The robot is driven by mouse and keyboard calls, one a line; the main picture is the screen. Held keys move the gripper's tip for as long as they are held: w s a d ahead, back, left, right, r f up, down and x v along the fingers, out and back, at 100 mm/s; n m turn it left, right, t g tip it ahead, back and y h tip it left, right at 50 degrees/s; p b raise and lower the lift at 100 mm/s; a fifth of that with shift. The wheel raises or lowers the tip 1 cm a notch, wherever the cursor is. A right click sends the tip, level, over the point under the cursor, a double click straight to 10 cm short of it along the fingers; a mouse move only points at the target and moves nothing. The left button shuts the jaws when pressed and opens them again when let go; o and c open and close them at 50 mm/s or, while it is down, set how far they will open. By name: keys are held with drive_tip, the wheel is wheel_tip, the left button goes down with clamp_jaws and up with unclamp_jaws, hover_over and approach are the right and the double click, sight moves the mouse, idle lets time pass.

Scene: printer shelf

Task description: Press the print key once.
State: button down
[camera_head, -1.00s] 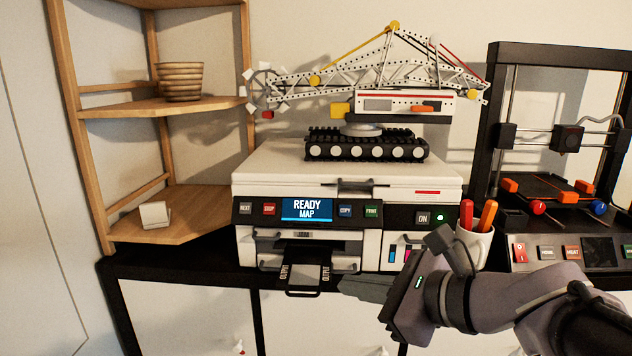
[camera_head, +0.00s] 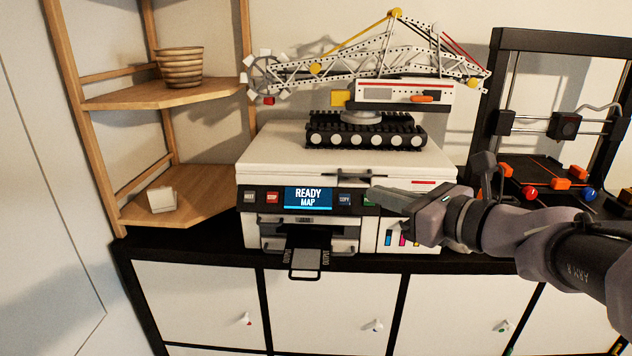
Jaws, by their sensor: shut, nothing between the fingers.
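The white printer (camera_head: 285,160) stands on the black cabinet top, and its screen (camera_head: 308,198) reads "READY MAP". The green print key (camera_head: 369,201) is at the right end of the key row, partly hidden by my gripper. My gripper (camera_head: 370,193) is shut and empty, reaching in from the right with its fingertips at the print key in the picture. I cannot tell whether they touch it. The blue copy key (camera_head: 344,199) is just left of it.
The red stop key (camera_head: 272,198) and grey next key (camera_head: 249,197) are left of the screen. The output tray (camera_head: 305,262) sticks out below. A crane model (camera_head: 365,135) sits on the printer. A 3D printer (camera_head: 565,125) stands at the right.

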drive_tip(key=w+f+b, duration=0.2)
drive_tip(key=w+f, duration=0.2)
drive_tip(key=w, duration=0.1)
drive_tip(key=shift+w+d, duration=0.35)
drive_tip(key=shift+w, duration=0.05)
drive_tip(key=shift+f, duration=0.15)
idle(1.6)
drive_tip(key=shift+w+f, duration=0.2)
drive_tip(key=shift+w, duration=0.1)
drive_tip(key=shift+w+f+b, duration=0.2)
drive_tip(key=shift+w+b, duration=0.1)
drive_tip(key=shift+b, duration=0.15)
idle(0.5)
drive_tip(key=shift+s+r, duration=0.1)
drive_tip(key=shift+s, duration=0.05)
drive_tip(key=shift+s+r, duration=0.35)
drive_tip(key=shift+s, duration=0.15)
drive_tip(key=s+r, duration=0.1)
drive_tip(key=s+r+p, duration=0.2)
drive_tip(key=s, duration=0.1)
drive_tip(key=shift+a, duration=0.3)
